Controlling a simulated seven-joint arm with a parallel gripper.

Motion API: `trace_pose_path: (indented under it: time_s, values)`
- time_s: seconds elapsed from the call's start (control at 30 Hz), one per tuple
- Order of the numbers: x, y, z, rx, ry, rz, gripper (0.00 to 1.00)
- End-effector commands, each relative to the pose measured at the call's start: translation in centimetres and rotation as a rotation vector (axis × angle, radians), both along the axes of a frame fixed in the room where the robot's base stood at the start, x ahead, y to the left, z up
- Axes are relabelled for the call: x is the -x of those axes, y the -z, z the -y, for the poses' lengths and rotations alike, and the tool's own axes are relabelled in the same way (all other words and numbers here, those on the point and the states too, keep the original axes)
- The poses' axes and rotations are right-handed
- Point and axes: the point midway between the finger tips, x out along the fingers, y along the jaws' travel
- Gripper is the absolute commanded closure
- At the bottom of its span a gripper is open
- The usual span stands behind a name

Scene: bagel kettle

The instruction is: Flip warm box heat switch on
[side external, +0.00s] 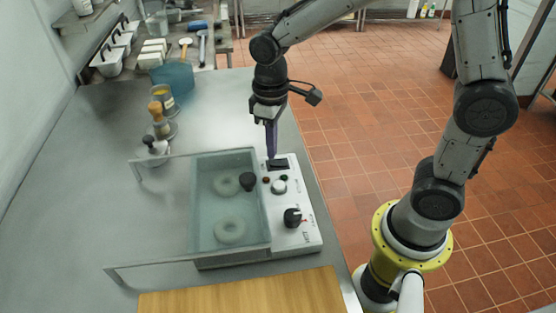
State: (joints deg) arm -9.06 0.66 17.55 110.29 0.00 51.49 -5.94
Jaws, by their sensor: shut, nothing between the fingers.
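The warm box (296,233) is a white-panelled unit with a clear-sided basin (230,211) on its left. A dark rocker switch (277,165) sits at the far end of its control panel. My gripper (271,156) is shut and empty, pointing down with its fingertips at or just above this switch. I cannot tell whether they touch it. The switch is partly behind the fingertips, and its position cannot be read. The panel also has a red light (266,180), a green light (285,177), a pale knob (279,187) and a black dial (292,217).
Two bagels (230,231) lie in the basin. A black knob (248,181) stands by its edge. A wooden board (240,296) lies in front. Jars (162,124) and a blue container (173,78) stand at the back left. The metal counter (110,185) is clear at left.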

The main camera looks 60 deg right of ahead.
Motion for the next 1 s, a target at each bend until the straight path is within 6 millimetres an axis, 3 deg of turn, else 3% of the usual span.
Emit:
trace_pose_path:
  time_s: [1.0]
  values:
    - [-0.01, 0.81, 0.00, 0.000, 0.000, 0.000, 1.00]
